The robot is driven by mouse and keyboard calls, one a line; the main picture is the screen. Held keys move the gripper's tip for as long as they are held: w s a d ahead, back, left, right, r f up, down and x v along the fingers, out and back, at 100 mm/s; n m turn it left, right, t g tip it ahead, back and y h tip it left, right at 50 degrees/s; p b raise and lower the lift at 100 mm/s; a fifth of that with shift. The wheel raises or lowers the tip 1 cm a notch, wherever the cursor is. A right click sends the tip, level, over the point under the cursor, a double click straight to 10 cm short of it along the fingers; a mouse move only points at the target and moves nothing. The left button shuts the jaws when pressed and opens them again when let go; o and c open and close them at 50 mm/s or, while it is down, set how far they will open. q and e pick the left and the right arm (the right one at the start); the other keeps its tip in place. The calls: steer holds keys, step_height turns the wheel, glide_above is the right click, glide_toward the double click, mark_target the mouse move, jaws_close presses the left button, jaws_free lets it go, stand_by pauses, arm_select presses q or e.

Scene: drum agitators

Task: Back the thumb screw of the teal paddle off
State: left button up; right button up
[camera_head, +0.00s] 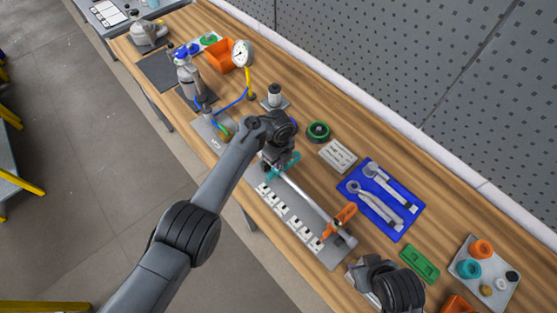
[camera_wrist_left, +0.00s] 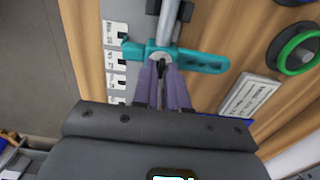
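The teal paddle (camera_head: 281,164) sits on a grey shaft (camera_head: 305,194) over a grey plate. In the left wrist view the teal paddle (camera_wrist_left: 208,63) lies crosswise on the shaft, its round hub in the middle. A small dark thumb screw (camera_wrist_left: 161,68) stands at the hub. My left gripper (camera_wrist_left: 162,72) is at the hub, its two purple fingers close on either side of the thumb screw, with no clear gap seen. In the head view my left wrist hides most of the hub. My right arm shows only as a dark part at the bottom right; its gripper is not seen.
An orange paddle (camera_head: 341,215) sits farther along the shaft. White labelled blocks (camera_head: 289,218) line the plate. A blue mat (camera_head: 405,221) with tools, a white slotted block (camera_head: 338,155) and a green ring (camera_head: 318,131) lie to the right. A bottle, gauge and orange bin (camera_head: 219,60) stand behind.

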arm_select(q)
jaws_close()
